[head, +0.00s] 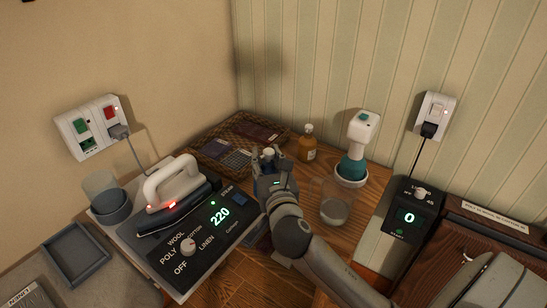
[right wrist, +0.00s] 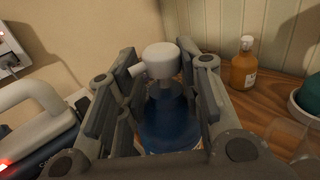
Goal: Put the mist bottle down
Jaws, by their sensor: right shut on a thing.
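The mist bottle (right wrist: 172,125) has a blue translucent body and a white spray head with a side nozzle. In the right wrist view it stands between the two fingers of my right gripper (right wrist: 160,95), which is shut on it. In the head view the right gripper (head: 268,160) is over the wooden tabletop, just in front of the woven tray, and hides most of the bottle; only a pale top shows between the fingers. Whether the bottle's base touches the table is hidden. My left gripper is in neither view.
A woven tray (head: 207,153) with dark packets lies behind the gripper. An amber bottle (head: 307,143), a white-and-teal device (head: 355,150) and a clear glass (head: 335,208) stand to the right. An iron (head: 172,184) rests on its control station (head: 150,251) to the left.

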